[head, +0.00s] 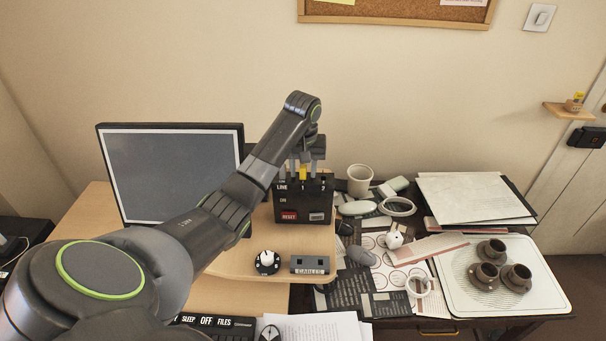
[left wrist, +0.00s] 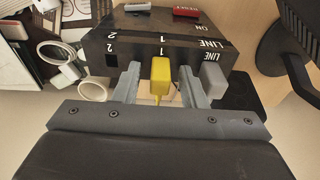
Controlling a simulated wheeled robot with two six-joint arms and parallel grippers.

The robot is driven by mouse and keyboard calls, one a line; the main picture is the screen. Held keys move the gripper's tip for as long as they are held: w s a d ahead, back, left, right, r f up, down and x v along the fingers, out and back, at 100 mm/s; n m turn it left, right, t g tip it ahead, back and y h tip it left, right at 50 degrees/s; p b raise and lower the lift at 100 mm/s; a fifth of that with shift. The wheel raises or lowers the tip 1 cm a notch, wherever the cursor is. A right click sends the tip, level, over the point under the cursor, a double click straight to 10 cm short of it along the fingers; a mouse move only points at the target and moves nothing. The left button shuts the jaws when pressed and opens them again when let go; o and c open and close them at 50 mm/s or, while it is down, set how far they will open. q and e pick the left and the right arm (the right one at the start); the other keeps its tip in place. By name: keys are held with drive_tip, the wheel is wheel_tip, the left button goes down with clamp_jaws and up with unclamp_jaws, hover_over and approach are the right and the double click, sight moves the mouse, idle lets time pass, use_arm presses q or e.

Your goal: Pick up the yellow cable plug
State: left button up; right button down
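The yellow cable plug (left wrist: 160,76) sits at the socket marked 1 on the black line box (left wrist: 150,38), its thin yellow lead pointing toward my wrist. My left gripper (left wrist: 161,88) is open, with one finger on each side of the plug. A gap shows between the plug and each finger. In the head view the left gripper (head: 306,160) is above the box, partly hiding the plug. My right gripper is in neither view.
A grey plug (left wrist: 212,77) is at the LINE socket, close beside one finger. Socket 2 (left wrist: 111,60) looks empty. A monitor (head: 175,175) stands left of the box. A white mug (head: 360,180) and desk clutter lie right. A grey CABLES holder (head: 310,264) is in front.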

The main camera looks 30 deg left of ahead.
use_arm(q)
clamp_jaws()
